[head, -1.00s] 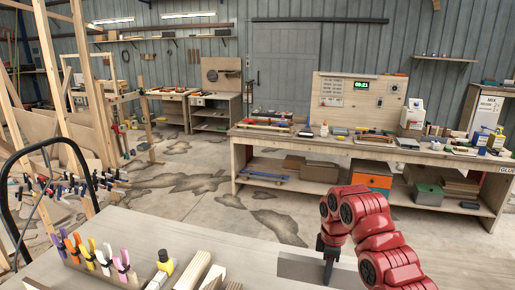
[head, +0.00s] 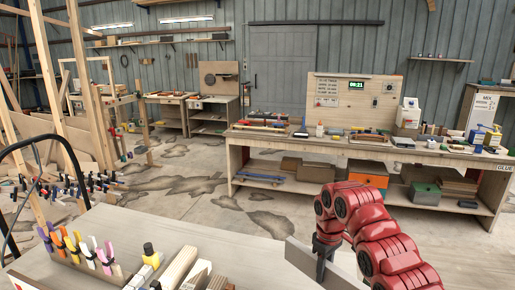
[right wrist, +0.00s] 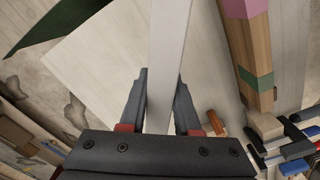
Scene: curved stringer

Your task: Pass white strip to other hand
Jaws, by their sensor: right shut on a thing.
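The white strip (head: 302,260) is a flat, pale, straight piece at the bottom of the head view, slanting down to the right. My right gripper (head: 322,268) is shut on it, at the end of my red arm. In the right wrist view the strip (right wrist: 167,45) runs upward between the two dark fingers (right wrist: 163,88) and past the top edge. The strip's far end lies outside that view. My left gripper is not in view.
The worktop between the blocks and the strip is clear. A long workbench (head: 350,147) stands farther back.

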